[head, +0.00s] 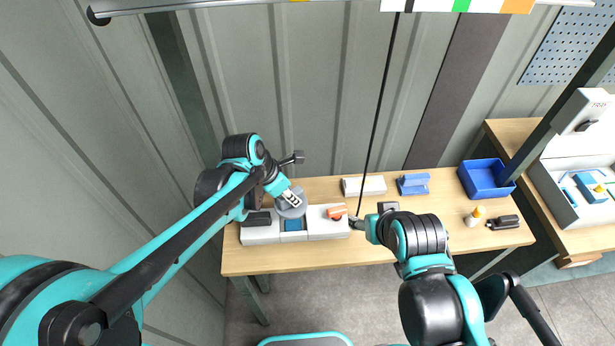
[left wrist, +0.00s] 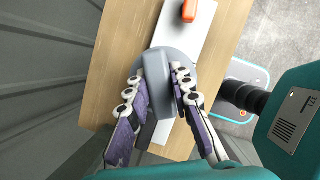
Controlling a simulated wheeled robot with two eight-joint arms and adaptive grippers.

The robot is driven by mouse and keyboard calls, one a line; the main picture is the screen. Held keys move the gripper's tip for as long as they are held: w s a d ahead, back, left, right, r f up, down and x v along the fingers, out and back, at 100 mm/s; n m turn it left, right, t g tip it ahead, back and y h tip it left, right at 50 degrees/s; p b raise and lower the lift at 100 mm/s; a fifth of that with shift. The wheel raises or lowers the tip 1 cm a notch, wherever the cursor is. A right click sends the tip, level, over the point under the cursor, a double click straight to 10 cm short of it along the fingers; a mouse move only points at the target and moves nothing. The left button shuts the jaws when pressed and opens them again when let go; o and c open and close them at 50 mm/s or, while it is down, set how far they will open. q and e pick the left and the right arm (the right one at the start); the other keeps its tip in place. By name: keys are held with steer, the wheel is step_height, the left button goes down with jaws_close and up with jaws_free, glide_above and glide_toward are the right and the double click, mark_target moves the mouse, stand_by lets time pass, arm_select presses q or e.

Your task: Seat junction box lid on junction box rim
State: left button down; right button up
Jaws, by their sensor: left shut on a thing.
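The grey round lid (head: 291,211) has a raised bar on top. It also shows in the left wrist view (left wrist: 157,68). My left gripper (head: 291,196) is shut on that bar, with one finger on each side in the left wrist view (left wrist: 158,85). The lid is over the middle of a long white unit (head: 262,236) on the table. A blue part (head: 292,225) of the unit shows just in front of the lid. The junction box rim cannot be made out, and I cannot tell whether the lid touches anything. My right gripper (head: 357,222) is at the unit's right end, too small to read.
An orange part (head: 337,211) sits on the unit's right section. Behind are a white block (head: 364,186), a blue holder (head: 413,184) and a blue bin (head: 485,181). A small bottle (head: 475,217) and a black item (head: 502,222) stand right.

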mark_target(292, 206)
arm_select(q)
steer(key=shift+w+d, duration=0.1)
steer(key=shift+d, duration=0.05)
steer(key=shift+s+a+r, duration=0.15)
steer(key=shift+s+a, duration=0.1)
steer(key=shift+s, duration=0.05)
steer(key=shift+w+d, duration=0.15)
steer(key=shift+f, duration=0.3)
steer(key=shift+f+b, duration=0.65)
steer(key=shift+b, duration=0.15)
steer(key=shift+f+b, duration=1.6)
steer(key=shift+f, duration=0.35)
steer(key=shift+f+b, duration=1.2)
steer(key=shift+f, duration=0.2)
steer(key=c, duration=1.3)
jaws_free()
steer(key=shift+o, duration=0.2)
